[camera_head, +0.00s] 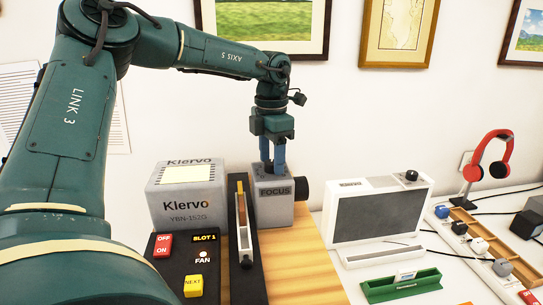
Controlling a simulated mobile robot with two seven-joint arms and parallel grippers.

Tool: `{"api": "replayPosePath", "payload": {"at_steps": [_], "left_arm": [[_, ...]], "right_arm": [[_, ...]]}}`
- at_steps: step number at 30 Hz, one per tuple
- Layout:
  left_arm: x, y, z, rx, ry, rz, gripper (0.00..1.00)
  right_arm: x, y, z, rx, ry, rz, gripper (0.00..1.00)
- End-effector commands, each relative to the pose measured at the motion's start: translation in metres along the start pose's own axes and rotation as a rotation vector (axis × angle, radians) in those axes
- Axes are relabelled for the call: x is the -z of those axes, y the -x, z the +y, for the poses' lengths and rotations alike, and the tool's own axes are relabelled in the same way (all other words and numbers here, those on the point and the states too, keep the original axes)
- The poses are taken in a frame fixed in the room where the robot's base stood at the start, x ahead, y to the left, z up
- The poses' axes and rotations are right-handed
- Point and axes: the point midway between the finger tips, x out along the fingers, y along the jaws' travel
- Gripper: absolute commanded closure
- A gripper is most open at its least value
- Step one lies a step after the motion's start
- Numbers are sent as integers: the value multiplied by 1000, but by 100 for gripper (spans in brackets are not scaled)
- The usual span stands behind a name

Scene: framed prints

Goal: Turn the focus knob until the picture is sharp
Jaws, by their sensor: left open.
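A grey block labelled FOCUS (273,209) stands on the wooden board, with a dark round part (301,188) on its right side. My left gripper (273,168) points straight down at the top of this block, its two blue fingers apart. Any knob between or behind the fingers is hidden, and I cannot tell whether they touch one. To the left is the grey Klervo box (187,206), with a pale lit panel on its sloped top. No projected picture is discernible. My right gripper is out of view.
A black track (241,264) holding an upright slide runs beside the block. A control panel (177,278) has red and yellow buttons. A Klervo unit with a grey screen (380,215), a green holder (401,286) and a headphone stand (466,187) are to the right.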

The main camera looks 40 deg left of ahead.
Motion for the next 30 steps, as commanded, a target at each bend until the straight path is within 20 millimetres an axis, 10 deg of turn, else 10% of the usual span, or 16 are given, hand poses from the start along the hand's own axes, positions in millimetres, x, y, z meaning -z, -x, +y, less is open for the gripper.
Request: {"api": "replayPosePath", "payload": {"at_steps": [30], "left_arm": [[0,132,0,0,-1,0,48]], "right_arm": [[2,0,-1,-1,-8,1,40]]}}
